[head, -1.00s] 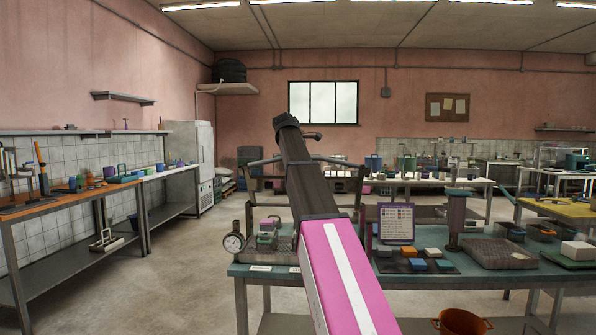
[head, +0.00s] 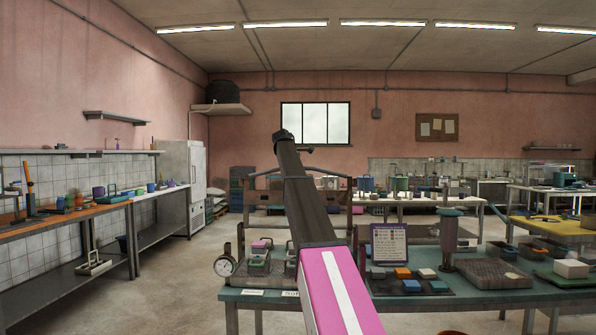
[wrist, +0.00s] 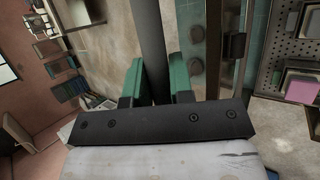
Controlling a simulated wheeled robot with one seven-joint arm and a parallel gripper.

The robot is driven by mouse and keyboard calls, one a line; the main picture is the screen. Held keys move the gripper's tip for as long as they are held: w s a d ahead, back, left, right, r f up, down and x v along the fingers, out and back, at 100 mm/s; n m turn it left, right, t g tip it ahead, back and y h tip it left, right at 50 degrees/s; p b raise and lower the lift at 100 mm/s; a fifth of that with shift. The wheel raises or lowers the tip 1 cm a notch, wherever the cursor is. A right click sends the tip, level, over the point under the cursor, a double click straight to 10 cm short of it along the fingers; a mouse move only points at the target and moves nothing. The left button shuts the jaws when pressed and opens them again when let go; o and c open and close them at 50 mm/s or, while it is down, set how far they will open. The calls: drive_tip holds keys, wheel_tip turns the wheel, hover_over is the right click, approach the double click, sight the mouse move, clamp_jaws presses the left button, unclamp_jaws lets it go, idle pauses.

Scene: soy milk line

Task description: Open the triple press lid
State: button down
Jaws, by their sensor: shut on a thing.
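In the wrist view my gripper (wrist: 157,62) has its two green fingers closed around a dark bar (wrist: 152,25), which runs up out of the top of the picture. What the bar is joined to is out of view. In the head view my arm reaches forward over the teal table, and it hides my fingers and what they hold. I cannot make out the triple press lid for certain in either view, or tell whether it is open or shut.
A dark frame (head: 259,203) stands behind my arm. Open floor (head: 175,285) lies left.

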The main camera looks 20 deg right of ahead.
drive_tip(key=shift+w, duration=0.2)
drive_tip(key=c, duration=1)
unclamp_jaws()
drive_tip(key=shift+c, duration=0.2)
drive_tip(key=v, duration=1)
drive_tip(key=shift+s+a+r, duration=0.15)
drive_tip(key=shift+s+r, duration=0.05)
drive_tip(key=shift+r, duration=0.1)
